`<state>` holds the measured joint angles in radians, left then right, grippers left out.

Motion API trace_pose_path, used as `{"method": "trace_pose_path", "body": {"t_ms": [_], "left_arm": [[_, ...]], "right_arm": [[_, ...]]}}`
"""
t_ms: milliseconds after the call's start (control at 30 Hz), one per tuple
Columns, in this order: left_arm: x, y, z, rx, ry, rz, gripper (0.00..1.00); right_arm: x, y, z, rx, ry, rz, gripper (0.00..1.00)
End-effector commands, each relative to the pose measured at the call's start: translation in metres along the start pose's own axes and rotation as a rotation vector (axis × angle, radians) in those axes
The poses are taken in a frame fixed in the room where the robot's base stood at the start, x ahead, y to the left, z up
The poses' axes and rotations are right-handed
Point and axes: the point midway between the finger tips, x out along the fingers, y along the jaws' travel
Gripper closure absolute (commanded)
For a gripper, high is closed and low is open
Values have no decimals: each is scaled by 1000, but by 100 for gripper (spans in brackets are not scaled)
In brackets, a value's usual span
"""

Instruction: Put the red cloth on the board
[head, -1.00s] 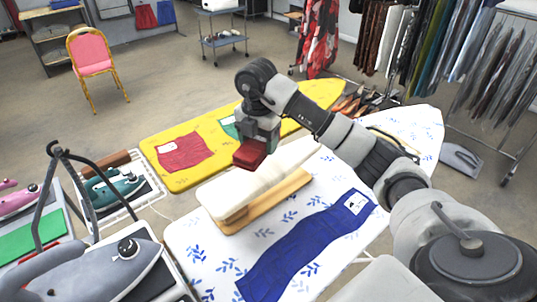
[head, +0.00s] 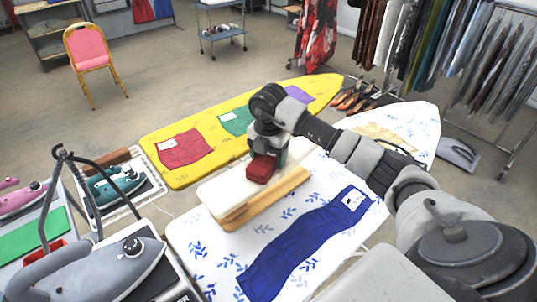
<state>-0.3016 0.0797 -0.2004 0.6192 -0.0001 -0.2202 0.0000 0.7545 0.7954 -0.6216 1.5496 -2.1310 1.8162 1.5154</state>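A small dark red block-like bundle, which looks like a folded red cloth (head: 261,169), is in my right gripper (head: 268,148). The gripper points down and holds it low over the padded white small board (head: 225,191), which has a wooden base. I cannot tell whether the bundle touches the board. The small board stands on a white ironing board (head: 200,255) with blue leaf print. A flat red cloth (head: 183,150) with a white label lies on the yellow ironing board (head: 165,180) behind. My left gripper is out of view.
A blue cloth (head: 300,247) lies across the white ironing board. A green cloth (head: 236,121) and a purple cloth (head: 297,94) lie on the yellow one. A grey iron (head: 120,270) and a teal iron (head: 112,186) stand at the left. Clothes racks are at the right.

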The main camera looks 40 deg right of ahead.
Motion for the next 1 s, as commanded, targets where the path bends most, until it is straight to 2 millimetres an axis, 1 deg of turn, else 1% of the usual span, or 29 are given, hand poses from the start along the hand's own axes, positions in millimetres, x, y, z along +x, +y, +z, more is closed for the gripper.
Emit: {"method": "trace_pose_path", "body": {"t_ms": [33, 133, 367, 467, 533, 667, 867, 900, 1000], "left_arm": [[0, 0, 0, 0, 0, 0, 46], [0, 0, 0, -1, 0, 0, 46], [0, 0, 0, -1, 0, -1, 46], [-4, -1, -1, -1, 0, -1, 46], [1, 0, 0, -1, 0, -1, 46], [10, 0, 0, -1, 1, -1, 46], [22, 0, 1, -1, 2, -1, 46], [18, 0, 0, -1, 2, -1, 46], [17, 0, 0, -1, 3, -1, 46]], "right_arm": [[0, 0, 0, 0, 0, 0, 24], [0, 0, 0, 1, 0, 0, 9], [-1, 0, 0, 0, 0, 0, 9], [-6, 0, 0, 0, 0, 0, 9], [-10, 0, 0, 0, -1, 2, 9], [-31, 1, 1, 0, -3, 5, 9], [-78, 1, 1, 0, -3, 5, 9], [-89, 0, 1, 1, -5, 4, 9], [-105, 0, 1, 2, -4, 2, 9]]}}
